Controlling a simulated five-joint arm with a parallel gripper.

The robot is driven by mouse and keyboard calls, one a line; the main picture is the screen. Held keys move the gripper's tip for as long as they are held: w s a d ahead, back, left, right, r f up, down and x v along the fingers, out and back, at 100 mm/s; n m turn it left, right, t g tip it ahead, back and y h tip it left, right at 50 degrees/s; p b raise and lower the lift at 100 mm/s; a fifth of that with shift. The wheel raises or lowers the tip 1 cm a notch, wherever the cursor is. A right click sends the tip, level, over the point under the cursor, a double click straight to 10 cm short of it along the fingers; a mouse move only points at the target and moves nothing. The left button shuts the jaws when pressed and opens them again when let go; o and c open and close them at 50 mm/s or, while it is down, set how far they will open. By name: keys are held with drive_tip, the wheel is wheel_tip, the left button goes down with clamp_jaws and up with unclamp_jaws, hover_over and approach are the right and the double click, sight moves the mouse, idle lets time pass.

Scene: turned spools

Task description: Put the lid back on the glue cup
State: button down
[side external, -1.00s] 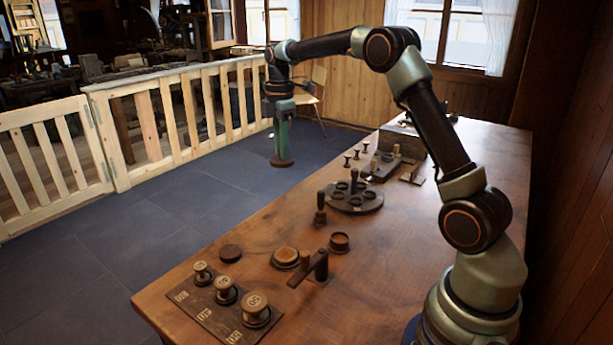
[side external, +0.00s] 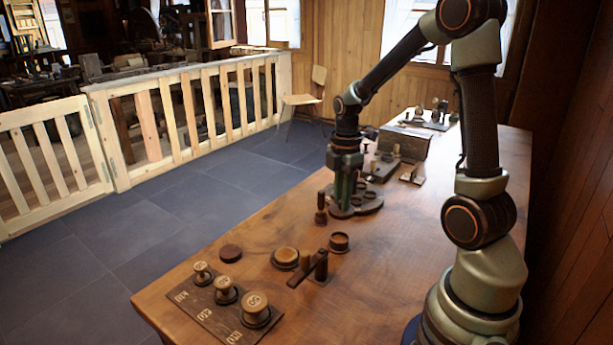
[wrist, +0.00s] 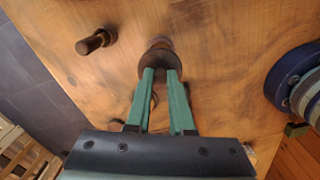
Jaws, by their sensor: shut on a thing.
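My gripper (side external: 342,205) points down over the table, left of the turntable's middle, and is shut on a round dark brown piece (side external: 341,213) that looks like the lid. It also shows at the fingertips in the wrist view (wrist: 158,43), its lower part partly hidden by the fingers. A small open round brown cup (side external: 339,242), probably the glue cup, stands on the table nearer the camera, just below the gripper in the side view. The lid is apart from this cup. I cannot tell how high it is above the table.
A dark upright peg (side external: 320,212) stands close left of my gripper. A dark round turntable (side external: 368,205) lies just behind it. The table's right side is clear.

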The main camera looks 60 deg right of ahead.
drive_tip(key=shift+f, duration=3.25)
drive_tip(key=shift+f, duration=0.75)
idle(0.7)
drive_tip(key=c, duration=0.7)
unclamp_jaws()
drive_tip(key=shift+r, duration=4.25)
